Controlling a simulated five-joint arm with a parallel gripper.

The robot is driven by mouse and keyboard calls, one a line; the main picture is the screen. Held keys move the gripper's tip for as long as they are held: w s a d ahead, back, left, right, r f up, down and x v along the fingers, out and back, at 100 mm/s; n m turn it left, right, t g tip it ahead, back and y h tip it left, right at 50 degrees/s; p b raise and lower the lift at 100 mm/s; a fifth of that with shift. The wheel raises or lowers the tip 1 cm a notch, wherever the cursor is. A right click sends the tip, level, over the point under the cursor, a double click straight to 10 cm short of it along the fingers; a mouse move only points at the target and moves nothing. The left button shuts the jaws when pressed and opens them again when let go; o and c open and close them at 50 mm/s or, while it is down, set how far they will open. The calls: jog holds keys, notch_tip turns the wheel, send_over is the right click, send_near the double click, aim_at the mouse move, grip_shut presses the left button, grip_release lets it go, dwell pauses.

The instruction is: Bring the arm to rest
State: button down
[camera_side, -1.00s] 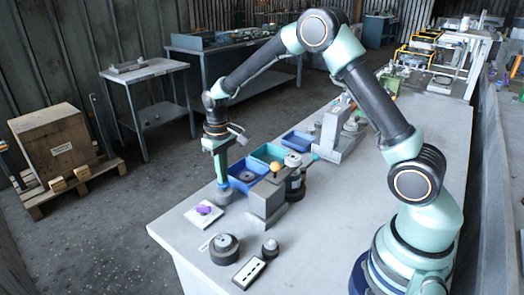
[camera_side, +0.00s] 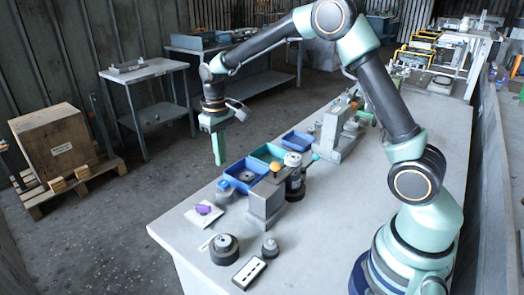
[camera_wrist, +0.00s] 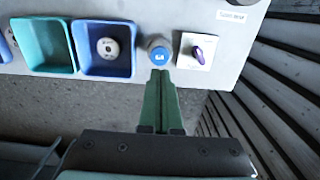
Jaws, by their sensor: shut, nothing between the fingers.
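My gripper (camera_side: 219,160) is shut and empty in the side view, its green fingers pointing down. It hangs in the air at the bench's far edge, above and beyond a small grey cylinder (camera_side: 224,188) on the bench. In the wrist view the closed fingertips (camera_wrist: 160,75) point toward that cylinder, whose top is blue (camera_wrist: 159,57). They appear apart from it, though the exact gap cannot be told.
A white plate with a purple piece (camera_side: 204,211) lies beside the cylinder. A blue bin (camera_side: 243,186) holding a round part, a teal bin (camera_side: 268,153), a grey fixture (camera_side: 266,205) and round parts (camera_side: 224,247) stand on the bench.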

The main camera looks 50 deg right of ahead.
jog(key=shift+r, duration=0.1)
jog(key=s+r+t, duration=0.2)
jog(key=s+r, duration=0.5)
jog(key=r, duration=0.3)
jog(key=s+r+t, duration=0.2)
jog(key=s+t, duration=0.1)
jog(key=s, duration=0.9)
jog(key=shift+a+t, duration=0.25)
jog(key=shift+t, duration=0.05)
jog(key=shift+r, duration=0.1)
